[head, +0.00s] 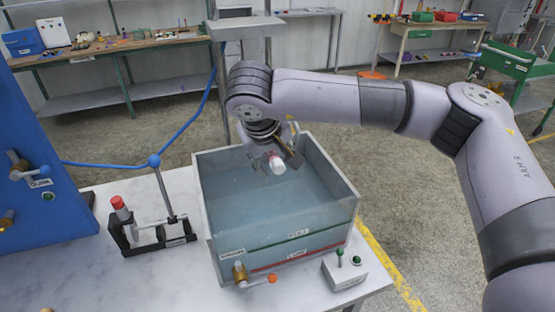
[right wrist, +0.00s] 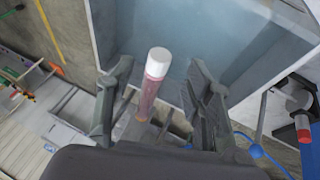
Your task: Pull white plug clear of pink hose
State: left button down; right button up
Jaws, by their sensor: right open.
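The white plug (head: 277,166) shows in the head view over the back part of the water tank, at the tip of my right gripper (head: 284,155). In the right wrist view the white plug (right wrist: 158,56) sits on the end of the pink hose (right wrist: 148,98). Plug and hose stand between the two fingers of my right gripper (right wrist: 160,88), which are open with a gap on each side. The hose's far part is hidden behind the gripper body. In the head view my arm and gripper hide most of the hose. My left gripper is out of view.
The glass-walled tank (head: 205,205) stands on a white table (head: 85,262). To its left is a clamp stand (head: 165,240) with a red-capped post, and a blue hose (head: 110,165). A small control box (head: 345,274) stands at the tank's front right. A blue panel (head: 45,180) is far left.

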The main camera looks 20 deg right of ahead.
aim_at(278, 166)
jog(key=shift+p+x, duration=0.4)
jog(key=shift+x, duration=1.65)
grip_shut()
